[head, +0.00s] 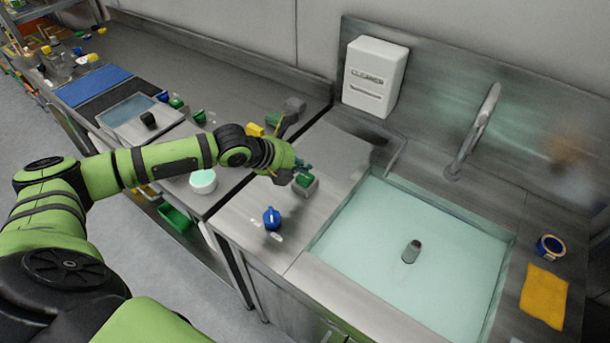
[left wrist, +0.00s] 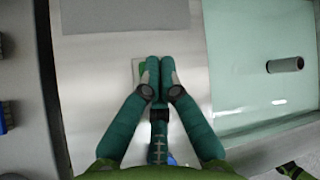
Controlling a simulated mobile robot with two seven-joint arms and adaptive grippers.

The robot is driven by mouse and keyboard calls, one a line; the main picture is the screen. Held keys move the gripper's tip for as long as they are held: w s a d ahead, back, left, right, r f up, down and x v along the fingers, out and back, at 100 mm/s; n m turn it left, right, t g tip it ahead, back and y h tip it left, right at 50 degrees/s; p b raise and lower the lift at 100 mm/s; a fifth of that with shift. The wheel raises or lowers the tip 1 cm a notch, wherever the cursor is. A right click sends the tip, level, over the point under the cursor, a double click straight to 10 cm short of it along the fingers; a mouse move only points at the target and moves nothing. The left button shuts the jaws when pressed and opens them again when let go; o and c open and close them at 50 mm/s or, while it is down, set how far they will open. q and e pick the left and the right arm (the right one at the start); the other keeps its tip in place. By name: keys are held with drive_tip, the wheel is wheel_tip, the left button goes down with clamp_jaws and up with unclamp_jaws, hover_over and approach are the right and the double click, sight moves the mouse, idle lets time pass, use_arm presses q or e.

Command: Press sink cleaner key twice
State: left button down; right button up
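A green key on a small grey block (head: 306,184) stands on the steel counter left of the sink. A blue key (head: 272,218) stands nearer the front of the counter. I cannot read the label of either key. A white dispenser (head: 375,77) marked "CLEANER" hangs on the wall behind. My left gripper (head: 303,165) is just above and beside the green key. In the left wrist view its teal fingers (left wrist: 159,62) are together and empty. They partly cover a green patch (left wrist: 140,68) below, and contact cannot be told.
The sink (head: 365,225) lies to the right, holding a grey cylinder (head: 411,251). A tap (head: 475,133) rises behind it. A tape roll (head: 550,246) and yellow cloth (head: 544,295) lie on the right. A white-teal round container (head: 203,181) and several coloured items lie left.

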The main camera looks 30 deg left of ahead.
sight(302, 177)
idle(0.4)
use_arm(q)
drive_tip(key=shift+f, duration=0.45)
drive_tip(key=shift+f+b, duration=0.35)
drive_tip(key=shift+f, duration=0.5)
idle(0.7)
drive_tip(key=shift+r, duration=0.1)
drive_tip(key=shift+r+p, duration=1.15)
drive_tip(key=shift+p, duration=0.1)
drive_tip(key=shift+r, duration=0.15)
wheel_tip(302, 177, up, 5)
drive_tip(key=p, duration=0.5)
